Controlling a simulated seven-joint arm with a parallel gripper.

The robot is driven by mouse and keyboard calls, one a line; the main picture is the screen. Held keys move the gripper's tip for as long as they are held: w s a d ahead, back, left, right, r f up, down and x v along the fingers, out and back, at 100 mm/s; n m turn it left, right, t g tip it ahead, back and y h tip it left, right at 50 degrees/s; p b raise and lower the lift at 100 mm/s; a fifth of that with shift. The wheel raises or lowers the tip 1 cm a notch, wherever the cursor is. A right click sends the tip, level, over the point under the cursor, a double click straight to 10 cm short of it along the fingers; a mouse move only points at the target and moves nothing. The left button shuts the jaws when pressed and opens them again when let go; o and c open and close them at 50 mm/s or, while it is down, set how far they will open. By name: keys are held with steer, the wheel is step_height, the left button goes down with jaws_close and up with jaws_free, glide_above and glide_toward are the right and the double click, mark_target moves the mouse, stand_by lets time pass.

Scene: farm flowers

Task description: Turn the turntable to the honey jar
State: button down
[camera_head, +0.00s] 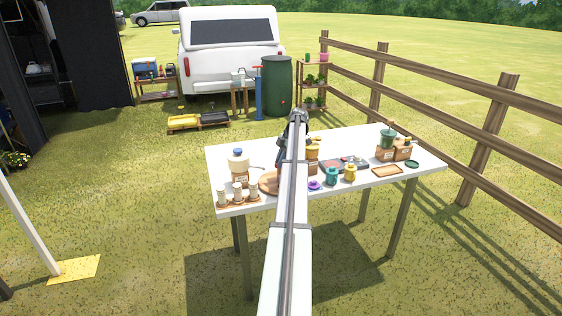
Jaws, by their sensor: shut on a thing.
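The turntable is most likely the round brown wooden disc (267,184) near the table's front left, its right part hidden behind my arm. A yellow-amber jar with a label (313,156), which may be the honey jar, stands just right of my arm. The dark end of my arm with my gripper (281,152) hangs over the table, close behind the disc. The arm covers most of it. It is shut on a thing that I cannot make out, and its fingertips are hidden.
The back left is clear.

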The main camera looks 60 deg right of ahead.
steer(key=shift+w+d+n+g+y, duration=0.15)
steer(key=shift+n+g, duration=0.2)
steer(key=shift+n, duration=0.65)
steer(key=shift+a+n+g+y, duration=0.15)
steer(key=shift+n+g, duration=0.2)
steer(key=shift+n, duration=0.65)
steer(key=shift+d+n+g+y, duration=0.1)
steer(key=shift+n+g+y, duration=0.3)
steer(key=shift+n, duration=0.9)
steer(key=shift+n+g, duration=0.4)
steer(key=shift+n, duration=0.3)
steer(key=c, duration=1.1)
jaws_free()
steer(key=shift+o, duration=0.2)
steer(key=shift+r, duration=0.1)
steer(key=shift+d+r, duration=0.25)
steer(key=shift+r, duration=0.15)
steer(key=d, duration=1.2)
